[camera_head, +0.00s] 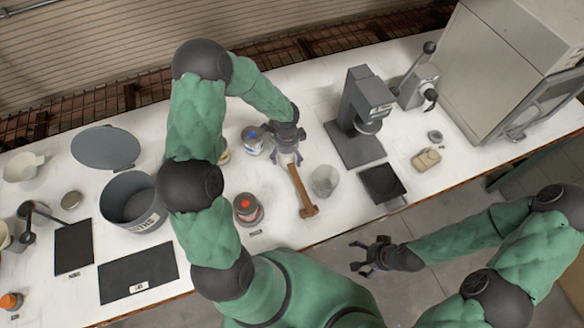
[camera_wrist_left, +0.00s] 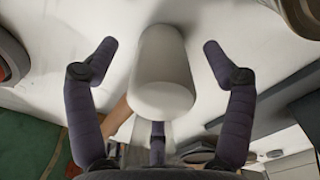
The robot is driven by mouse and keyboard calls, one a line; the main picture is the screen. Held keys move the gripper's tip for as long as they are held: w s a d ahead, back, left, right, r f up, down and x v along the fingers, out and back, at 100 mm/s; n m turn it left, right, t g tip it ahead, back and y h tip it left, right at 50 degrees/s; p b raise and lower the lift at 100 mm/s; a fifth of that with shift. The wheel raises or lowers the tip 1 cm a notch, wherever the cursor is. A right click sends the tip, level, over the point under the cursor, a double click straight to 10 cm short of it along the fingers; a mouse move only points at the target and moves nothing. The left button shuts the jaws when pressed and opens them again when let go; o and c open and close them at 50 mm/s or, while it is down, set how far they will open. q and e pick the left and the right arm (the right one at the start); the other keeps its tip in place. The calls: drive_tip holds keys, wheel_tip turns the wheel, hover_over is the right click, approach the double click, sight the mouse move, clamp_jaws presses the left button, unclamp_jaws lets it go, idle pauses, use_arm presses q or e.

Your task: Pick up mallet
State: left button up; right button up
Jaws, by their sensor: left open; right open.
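The mallet (camera_head: 301,190) lies on the white table, its brown handle pointing toward the front edge. Its far end is partly hidden under my left gripper (camera_head: 290,158). In the left wrist view, a pale cylinder (camera_wrist_left: 164,80), apparently the mallet's head, sits between the two spread fingers with a gap on each side. A brown strip, apparently the handle (camera_wrist_left: 116,116), shows below it, partly hidden by a finger. My left gripper is open. My right gripper (camera_head: 368,256) is open and empty, beyond the table's front edge, over the floor.
A clear beaker (camera_head: 324,181) stands just right of the handle.

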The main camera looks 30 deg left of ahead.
use_arm(q)
wheel_tip(320, 180, down, 4)
drive_tip(key=shift+r, duration=0.15)
drive_tip(key=c, duration=1.4)
drive_tip(key=shift+r, duration=0.15)
drive_tip(key=shift+c, duration=0.2)
drive_tip(key=shift+r, duration=0.6)
drive_tip(key=s+d+r, duration=0.5)
drive_tip(key=s+r, duration=0.6)
drive_tip(key=s, duration=0.2)
drive_tip(key=shift+r+b, duration=0.35)
drive_tip(key=shift+b, duration=0.05)
